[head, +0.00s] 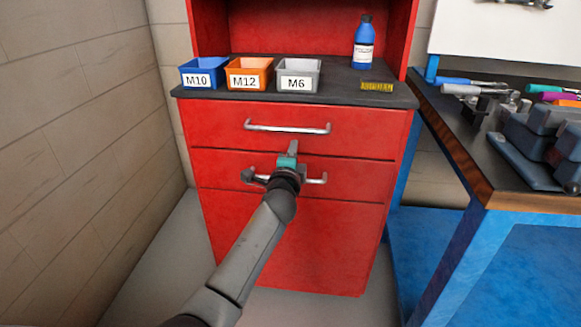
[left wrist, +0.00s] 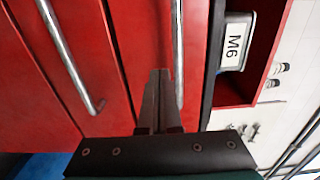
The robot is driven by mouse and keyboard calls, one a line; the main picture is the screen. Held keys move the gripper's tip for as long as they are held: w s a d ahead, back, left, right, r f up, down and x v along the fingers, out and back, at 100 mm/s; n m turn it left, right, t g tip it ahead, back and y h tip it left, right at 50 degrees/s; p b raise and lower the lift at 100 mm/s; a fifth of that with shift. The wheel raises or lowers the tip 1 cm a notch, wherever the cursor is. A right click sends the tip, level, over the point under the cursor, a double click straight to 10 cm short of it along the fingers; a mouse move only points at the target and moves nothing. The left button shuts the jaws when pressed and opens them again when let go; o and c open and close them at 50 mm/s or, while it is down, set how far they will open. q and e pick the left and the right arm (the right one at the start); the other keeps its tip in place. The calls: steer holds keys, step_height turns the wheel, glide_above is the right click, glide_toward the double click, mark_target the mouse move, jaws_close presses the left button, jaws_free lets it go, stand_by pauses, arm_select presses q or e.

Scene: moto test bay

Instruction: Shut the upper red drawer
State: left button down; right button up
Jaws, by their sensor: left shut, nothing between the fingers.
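The upper red drawer (head: 215,122) is in the red cabinet, just under the dark worktop, with a silver bar handle (head: 288,128). Its front looks flush or nearly flush with the cabinet; I cannot tell a small gap. My left gripper (head: 293,146) is shut and empty, in front of the cabinet, with its tips just below the upper handle in the head view. In the left wrist view the closed fingers (left wrist: 160,75) point at the upper drawer front beside its handle (left wrist: 178,60). I cannot tell whether they touch. My right gripper is not in view.
The lower drawer (head: 225,172) has its own handle (head: 317,179), partly hidden behind my left gripper. Blue (head: 203,81), orange (head: 249,82) and grey (head: 298,84) bins and a blue bottle (head: 363,48) stand on the worktop. A blue workbench (head: 480,215) with tools stands at right.

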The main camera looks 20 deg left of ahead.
arm_select(q)
steer(key=p+v, duration=0.2)
steer(key=v, duration=0.6)
steer(key=s+d+f+n+g+h+p, duration=0.15)
steer(key=s+f+g, duration=0.35)
steer(key=f, duration=0.9)
steer(key=s+f+n+g+h+p, duration=0.25)
steer(key=s+f, duration=0.45)
steer(key=f, duration=0.6)
steer(key=s+f+n+g+p, duration=0.1)
steer(key=s+f, duration=0.4)
steer(key=s, duration=0.6)
steer(key=s+f+n+g+p, duration=0.1)
steer(key=s+f+n+g, duration=0.3)
steer(key=s, duration=0.7)
steer(key=s+a+f+n+g, duration=0.1)
steer(key=s+f+n+g, duration=0.1)
steer(key=s+f, duration=0.5)
steer(key=s+n, duration=0.1)
steer(key=s, duration=0.3)
steer(key=shift+s+f+p, duration=0.15)
steer(key=shift+f+p, duration=0.2)
steer(key=shift+p, duration=0.05)
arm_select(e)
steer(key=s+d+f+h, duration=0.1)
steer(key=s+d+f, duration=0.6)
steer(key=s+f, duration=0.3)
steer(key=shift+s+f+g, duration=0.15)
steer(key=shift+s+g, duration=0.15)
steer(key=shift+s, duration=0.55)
